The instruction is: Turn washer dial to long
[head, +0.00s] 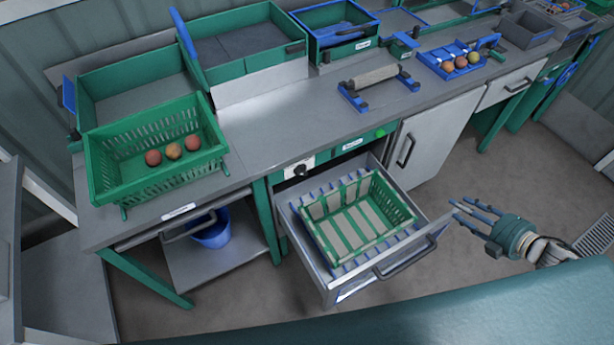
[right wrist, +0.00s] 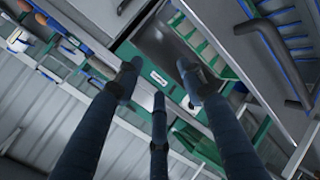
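The washer dial (head: 301,170) is a small dark knob on a white panel at the front of the bench, just above the left part of the open washer drawer (head: 432,232). Its markings are too small to read. A green crate (head: 408,224) with a slatted bottom sits in the drawer. My right gripper (head: 468,208) is open and empty, to the right of the drawer and well away from the dial. In the right wrist view its fingers (right wrist: 157,85) are spread, with the drawer handle (right wrist: 270,50) at upper right. I cannot make out the dial there. My left gripper is not in view.
A green crate with several tomatoes (head: 215,157) stands on the bench at left. A green button (head: 380,133) is right of the dial. The pulled-out drawer's handle (head: 405,258) juts towards me. A closed cabinet door (head: 437,140) and open floor lie to the right.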

